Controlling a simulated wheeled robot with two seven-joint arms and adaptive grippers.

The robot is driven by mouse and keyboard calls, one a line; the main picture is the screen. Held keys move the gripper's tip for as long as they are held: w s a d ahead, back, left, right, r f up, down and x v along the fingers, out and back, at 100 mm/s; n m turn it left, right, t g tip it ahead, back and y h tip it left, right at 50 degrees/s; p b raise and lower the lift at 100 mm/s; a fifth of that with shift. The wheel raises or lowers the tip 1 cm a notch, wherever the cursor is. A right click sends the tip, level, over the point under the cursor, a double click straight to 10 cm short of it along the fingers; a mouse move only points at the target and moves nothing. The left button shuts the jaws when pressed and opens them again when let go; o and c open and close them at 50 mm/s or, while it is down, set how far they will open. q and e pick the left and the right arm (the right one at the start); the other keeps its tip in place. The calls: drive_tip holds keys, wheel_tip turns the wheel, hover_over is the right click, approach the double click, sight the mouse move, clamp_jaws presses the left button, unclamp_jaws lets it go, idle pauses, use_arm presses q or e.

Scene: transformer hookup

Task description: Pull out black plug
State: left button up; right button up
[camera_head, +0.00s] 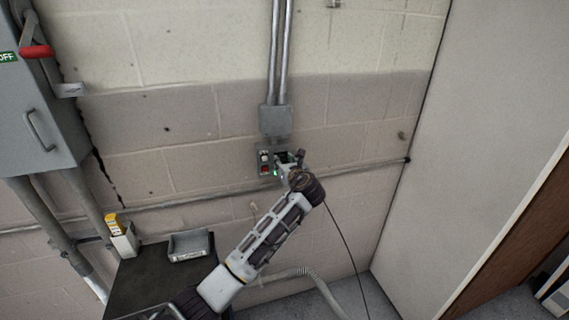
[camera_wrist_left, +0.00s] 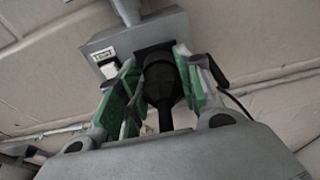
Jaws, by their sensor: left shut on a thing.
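The black plug (camera_wrist_left: 161,82) is between the two fingers of my left gripper (camera_wrist_left: 160,92) in the left wrist view. The fingers have green inner pads and are shut on the plug. The plug's front end is at the dark socket on the grey wall box (camera_wrist_left: 104,52); I cannot tell how deep it sits. In the head view, my left gripper (camera_head: 290,163) is at the right side of the small wall panel (camera_head: 265,172), and it hides the plug. My right gripper is not in view.
A grey junction box (camera_head: 276,120) with conduits is above the panel. A dark table (camera_head: 150,280) with a grey tray (camera_head: 190,245) and a yellow-and-white item (camera_head: 121,235) stands at lower left. A thin black cable (camera_head: 345,240) hangs down right of my arm.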

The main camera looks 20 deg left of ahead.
use_arm(q)
drive_tip(key=shift+f+p+v, duration=0.15)
drive_tip(key=shift+p+v, duration=0.65)
drive_tip(key=shift+p, duration=0.05)
drive_tip(key=shift+f+p+v, duration=0.2)
drive_tip(key=shift+p+v, duration=0.6)
drive_tip(key=shift+v, duration=0.05)
idle(0.5)
drive_tip(key=shift+s+d, duration=0.1)
drive_tip(key=shift+s, duration=0.05)
idle(0.4)
drive_tip(key=shift+f+p+v, duration=0.25)
drive_tip(key=shift+p+v, duration=0.35)
drive_tip(key=shift+v, duration=0.6)
drive_tip(key=shift+f+p+v, duration=0.2)
drive_tip(key=shift+p+v, duration=0.35)
drive_tip(key=shift+v, duration=0.6)
